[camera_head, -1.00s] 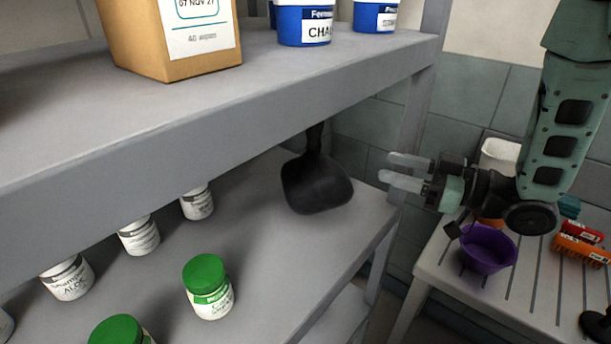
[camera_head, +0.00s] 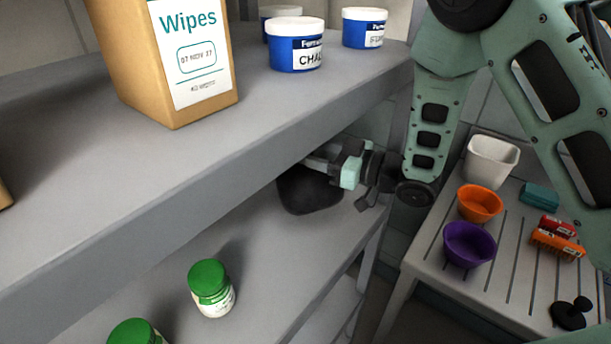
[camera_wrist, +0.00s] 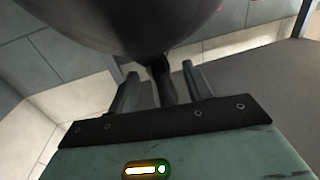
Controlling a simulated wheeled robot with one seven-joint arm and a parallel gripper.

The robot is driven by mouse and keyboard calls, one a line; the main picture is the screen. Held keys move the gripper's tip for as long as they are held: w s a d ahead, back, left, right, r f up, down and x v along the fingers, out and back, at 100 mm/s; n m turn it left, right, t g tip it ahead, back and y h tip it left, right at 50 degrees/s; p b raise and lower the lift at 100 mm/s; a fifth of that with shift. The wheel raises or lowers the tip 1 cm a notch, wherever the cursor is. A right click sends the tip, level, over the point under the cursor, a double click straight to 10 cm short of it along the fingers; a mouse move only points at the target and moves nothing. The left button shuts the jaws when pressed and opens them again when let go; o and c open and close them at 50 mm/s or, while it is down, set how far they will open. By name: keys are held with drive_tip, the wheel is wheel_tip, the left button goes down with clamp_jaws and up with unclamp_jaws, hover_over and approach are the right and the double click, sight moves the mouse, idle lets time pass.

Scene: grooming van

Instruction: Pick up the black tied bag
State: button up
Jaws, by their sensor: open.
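The black tied bag (camera_head: 309,192) sits on the lower shelf, under the upper shelf board. Its rounded body shows in the head view, and its top is hidden behind my gripper and the upper shelf's edge. My gripper (camera_head: 318,162) reaches in from the right at the height of the bag's neck. In the wrist view the bag's dark body (camera_wrist: 130,22) fills the top. Its narrow tied neck (camera_wrist: 161,80) lies between the two fingers of my open gripper (camera_wrist: 160,85). I cannot tell whether either finger touches the neck.
The upper shelf (camera_head: 200,150) lies close above my gripper and carries a wipes box (camera_head: 150,60) and blue tubs (camera_head: 296,50). Green-lidded jars (camera_head: 211,288) stand on the lower shelf to the left. A slatted bench with purple (camera_head: 469,246) and orange (camera_head: 480,205) bowls is at right.

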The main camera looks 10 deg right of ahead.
drive_tip(key=shift+x, duration=1.15)
clamp_jaws()
drive_tip(key=shift+r, duration=0.15)
